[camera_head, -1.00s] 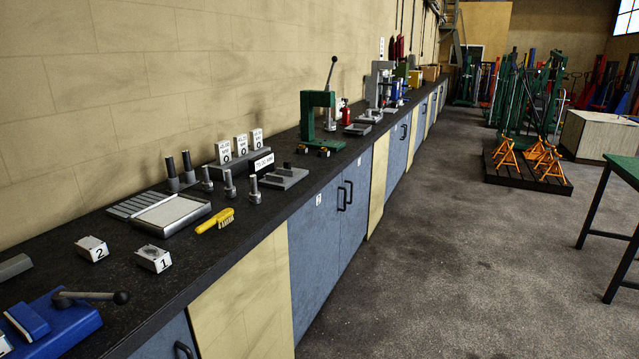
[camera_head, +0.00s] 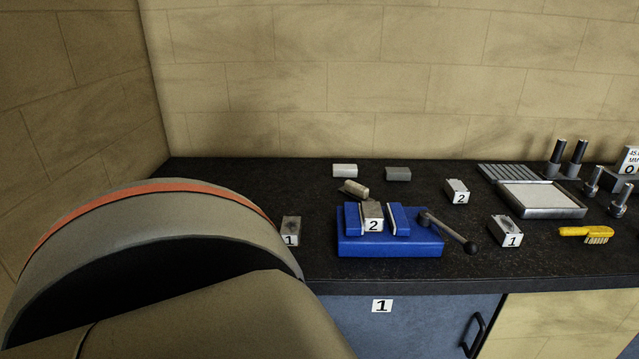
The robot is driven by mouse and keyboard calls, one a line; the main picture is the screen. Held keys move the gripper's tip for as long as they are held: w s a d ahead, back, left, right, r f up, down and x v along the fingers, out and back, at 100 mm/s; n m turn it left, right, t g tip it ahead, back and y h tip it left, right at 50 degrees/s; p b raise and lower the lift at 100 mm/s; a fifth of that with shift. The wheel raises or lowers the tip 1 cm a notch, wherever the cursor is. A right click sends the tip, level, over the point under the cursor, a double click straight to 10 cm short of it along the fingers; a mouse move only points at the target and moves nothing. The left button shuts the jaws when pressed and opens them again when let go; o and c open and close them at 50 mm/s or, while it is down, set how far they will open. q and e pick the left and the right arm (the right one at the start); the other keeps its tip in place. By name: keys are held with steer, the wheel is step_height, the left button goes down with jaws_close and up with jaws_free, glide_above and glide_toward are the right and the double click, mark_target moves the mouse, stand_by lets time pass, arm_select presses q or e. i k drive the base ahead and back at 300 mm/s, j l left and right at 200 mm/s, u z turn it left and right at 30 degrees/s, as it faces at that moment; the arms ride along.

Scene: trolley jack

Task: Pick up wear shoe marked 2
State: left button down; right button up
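Two blocks marked 2 show on the dark workbench (camera_head: 600,271). One grey block marked 2 (camera_head: 372,214) sits between the jaws of a blue vise (camera_head: 390,245). Another light metal block marked 2 (camera_head: 457,190) lies on the bench to the right of the vise, with a dark patch on top. I cannot tell from their looks which is the wear shoe. Neither of my grippers is in view; a big rounded part of my own arm fills the lower left and hides the bench there.
A block marked 1 (camera_head: 291,231) lies left of the vise, another block marked 1 (camera_head: 507,231) right of its lever (camera_head: 447,231). Plain blocks (camera_head: 345,171) lie behind the vise. A yellow brush (camera_head: 587,234) and a tray (camera_head: 541,199) are at right. A wall closes the left.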

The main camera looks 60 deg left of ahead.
mark_target(373, 218)
steer(key=u, duration=1.55)
